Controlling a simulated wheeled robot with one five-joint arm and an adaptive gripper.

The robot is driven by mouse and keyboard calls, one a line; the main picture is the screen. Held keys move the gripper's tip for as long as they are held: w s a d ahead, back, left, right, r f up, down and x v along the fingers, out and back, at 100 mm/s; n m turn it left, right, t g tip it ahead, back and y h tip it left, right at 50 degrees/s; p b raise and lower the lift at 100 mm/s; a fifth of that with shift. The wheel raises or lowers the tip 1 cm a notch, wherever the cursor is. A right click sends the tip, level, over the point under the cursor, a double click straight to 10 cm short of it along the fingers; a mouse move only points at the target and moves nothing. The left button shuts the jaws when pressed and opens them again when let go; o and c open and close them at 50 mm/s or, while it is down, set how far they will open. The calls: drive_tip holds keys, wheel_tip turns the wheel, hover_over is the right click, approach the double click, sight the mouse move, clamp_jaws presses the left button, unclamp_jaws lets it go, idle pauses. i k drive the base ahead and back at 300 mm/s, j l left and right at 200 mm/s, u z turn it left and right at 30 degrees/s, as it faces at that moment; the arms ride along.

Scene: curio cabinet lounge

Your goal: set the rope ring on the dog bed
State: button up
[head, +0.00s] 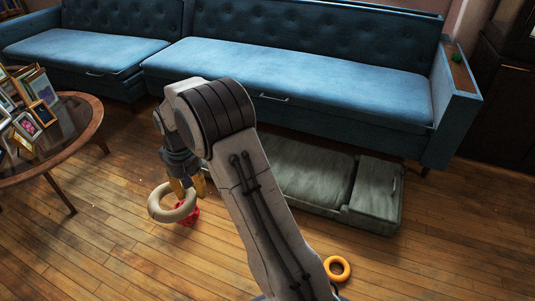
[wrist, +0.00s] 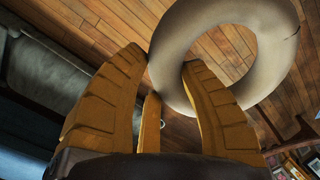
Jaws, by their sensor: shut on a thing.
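The rope ring, a thick pale cream ring (head: 155,204), is held above the wooden floor left of my arm in the head view. My gripper (head: 191,187), with yellow-brown fingers, is shut on one side of it; in the wrist view one finger passes through the ring's hole (wrist: 281,62). The dog bed (head: 310,172) is a low grey-green cushioned piece on the floor in front of the blue sofa. My arm hides its left part. The ring is left of the bed and apart from it.
An orange ring (head: 337,268) lies on the floor at lower right. A red object (head: 191,213) sits behind the held ring, partly hidden. A round wooden table (head: 75,135) with picture frames stands at left. The blue sofa (head: 310,75) overhangs the bed's back. Floor in front is mostly clear.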

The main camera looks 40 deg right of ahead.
sight(273, 159)
drive_tip(key=i+z, duration=0.3)
drive_tip(key=i, duration=0.3)
drive_tip(key=i+j+z, duration=0.25)
drive_tip(key=i, duration=0.4)
drive_tip(key=i+l+z, duration=0.25)
drive_tip(key=i+l, duration=0.3)
drive_tip(key=i, duration=0.1)
